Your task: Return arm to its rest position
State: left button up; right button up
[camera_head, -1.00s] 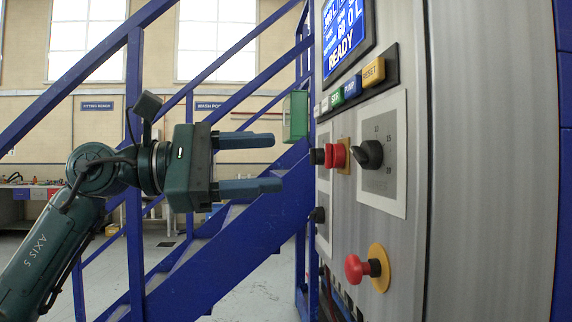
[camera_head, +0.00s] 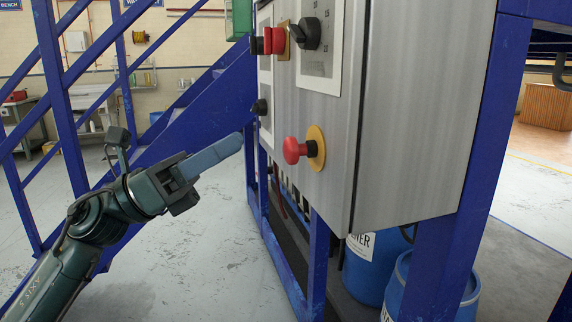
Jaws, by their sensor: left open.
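My left gripper (camera_head: 205,160) is in the camera_head view, left of the control cabinet (camera_head: 410,110). It is turned nearly edge-on, so its fingers overlap in the picture. It is open and nothing shows between the fingers. The fingers point up and right toward the cabinet, with a visible gap in the picture between their tips and the red mushroom button (camera_head: 294,151) on its yellow ring. My right gripper is not in view.
Above the button are a black rotary knob (camera_head: 306,34) and a red switch (camera_head: 273,41). Blue stair rails (camera_head: 75,150) stand behind my arm. A blue frame post (camera_head: 470,160) and blue drums (camera_head: 372,265) are at right. Open grey floor (camera_head: 190,265) lies below the gripper.

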pick_arm(q)
jog(key=s+a+f+n+t+y, duration=0.15)
jog(key=f+n+t+y, duration=0.55)
jog(key=f+n, duration=0.8)
jog(key=s+a+f+n+t+y, duration=0.1)
jog(key=a+f+n+t+y, duration=0.2)
jog(key=f+n+t+y, duration=1.1)
jog(key=s+f+n+g+h, duration=0.3)
jog(key=s+f+n+g, duration=1)
jog(key=n, duration=0.5)
jog(key=r+g+p, duration=0.1)
jog(key=p, duration=0.4)
jog(key=r+y+p, duration=0.1)
jog(key=p, duration=0.4)
jog(key=a+r+m+g+p, duration=0.1)
jog(key=r+p, duration=0.1)
jog(key=p, duration=0.3)
jog(key=shift+s+a+r+g, duration=0.1)
jog(key=shift+s+g, duration=0.2)
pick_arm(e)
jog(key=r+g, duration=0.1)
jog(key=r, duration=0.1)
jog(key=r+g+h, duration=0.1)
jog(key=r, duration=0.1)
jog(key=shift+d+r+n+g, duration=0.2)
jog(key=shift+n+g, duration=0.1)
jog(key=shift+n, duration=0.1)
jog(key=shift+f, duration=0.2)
